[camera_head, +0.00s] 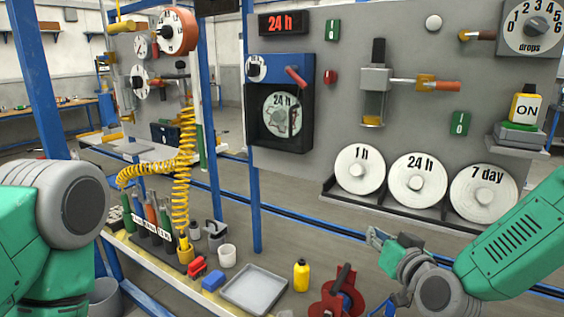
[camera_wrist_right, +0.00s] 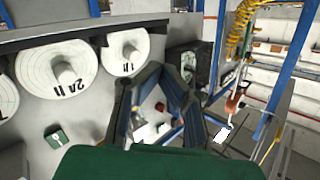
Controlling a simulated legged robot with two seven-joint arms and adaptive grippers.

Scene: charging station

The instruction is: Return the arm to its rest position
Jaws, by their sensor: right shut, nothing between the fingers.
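My right arm comes in from the lower right in the head view. Its gripper (camera_head: 378,240) is shut and empty, held in the air in front of the lower part of the grey panel, below the shelf of white discs. In the right wrist view the blue-and-black fingers (camera_wrist_right: 160,76) show above the green wrist body, with nothing held between them. My left arm shows at the left edge of the head view as a green link with a grey joint; its gripper is out of view.
The grey panel (camera_head: 345,80) holds dials, a disc recorder (camera_head: 283,112) and a shelf with discs labelled 1 h (camera_head: 360,168), 24 h (camera_head: 415,180) and 7 day (camera_head: 483,192). Below are a grey tray (camera_head: 254,288), a yellow bottle (camera_head: 301,275) and a red device (camera_head: 337,298). A blue post (camera_head: 252,205) stands left of the panel.

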